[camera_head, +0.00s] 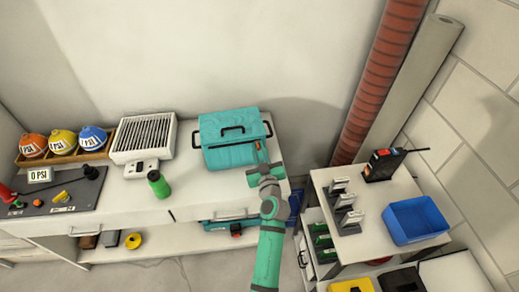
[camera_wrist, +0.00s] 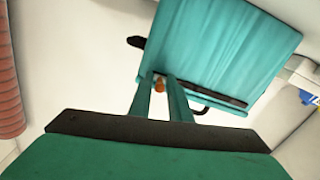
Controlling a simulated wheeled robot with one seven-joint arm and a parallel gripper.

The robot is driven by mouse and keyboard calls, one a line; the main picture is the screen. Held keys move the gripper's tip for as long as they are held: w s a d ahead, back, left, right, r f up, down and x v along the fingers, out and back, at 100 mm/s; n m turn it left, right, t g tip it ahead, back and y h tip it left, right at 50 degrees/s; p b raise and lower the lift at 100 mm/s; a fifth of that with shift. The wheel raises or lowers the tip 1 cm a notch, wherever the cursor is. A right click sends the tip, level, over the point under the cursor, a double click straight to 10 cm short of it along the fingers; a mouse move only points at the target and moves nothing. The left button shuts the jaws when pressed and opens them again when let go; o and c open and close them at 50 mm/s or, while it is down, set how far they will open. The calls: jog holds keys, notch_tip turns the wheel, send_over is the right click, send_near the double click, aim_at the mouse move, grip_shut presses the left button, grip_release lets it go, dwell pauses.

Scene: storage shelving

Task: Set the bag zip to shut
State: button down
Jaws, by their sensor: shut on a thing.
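The bag (camera_head: 233,135) is a teal box-shaped bag with black handles, standing upright on the white counter. In the wrist view the bag (camera_wrist: 215,50) fills the upper right, with a dark strip along its near edge. A small orange zip pull (camera_wrist: 159,85) sits between my fingertips. My gripper (camera_head: 262,157) is at the bag's front right corner. It also shows in the wrist view (camera_wrist: 160,84), with its two teal fingers close together on the zip pull. The zip's full track is too small to make out.
A white vented box (camera_head: 144,137) and a green bottle (camera_head: 158,184) stand left of the bag on the counter. At right, a side table holds a blue bin (camera_head: 415,220) and several upright holders. A red ribbed pipe (camera_head: 380,80) rises behind.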

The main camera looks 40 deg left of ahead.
jog(key=c, duration=1.8)
grip_release()
jog(key=shift+c, duration=0.2)
jog(key=shift+d, duration=0.1)
jog(key=v, duration=1)
jog(key=shift+s+d, duration=0.2)
jog(key=shift+s, duration=0.05)
